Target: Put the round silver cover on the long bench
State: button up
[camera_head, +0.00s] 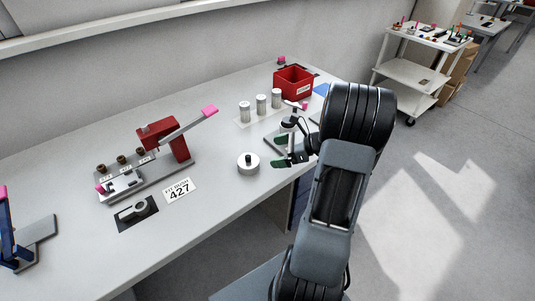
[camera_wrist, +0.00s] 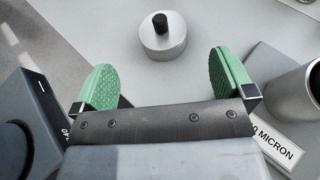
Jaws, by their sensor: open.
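The round silver cover (camera_head: 248,166) is a short metal disc with a black knob on top. It rests upright on the long pale bench (camera_head: 85,260), near the front edge. In the wrist view the cover (camera_wrist: 163,42) lies beyond and between the two green fingertips. My gripper (camera_head: 281,152) is open and empty, just right of the cover in the head view. In the wrist view my gripper (camera_wrist: 165,77) has its fingers spread wider than the cover, not touching it.
Several silver cylinders (camera_head: 261,104) and a red bin (camera_head: 293,82) are behind. A cylinder (camera_wrist: 300,93) on a labelled plate is close to the right finger.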

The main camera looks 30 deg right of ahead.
jog(key=s+a+r+n+g+h, duration=0.2)
jog(key=s+a+n+h, duration=0.3)
jog(key=n, duration=0.8)
jog(key=s+a+r+n+g+h, duration=0.2)
jog(key=s+a+r+n+h, duration=0.3)
jog(key=a+n, duration=0.7)
jog(key=shift+s+r+n+g+h, duration=0.3)
jog(key=shift+s+n+g, duration=0.1)
jog(key=shift+s, duration=0.35)
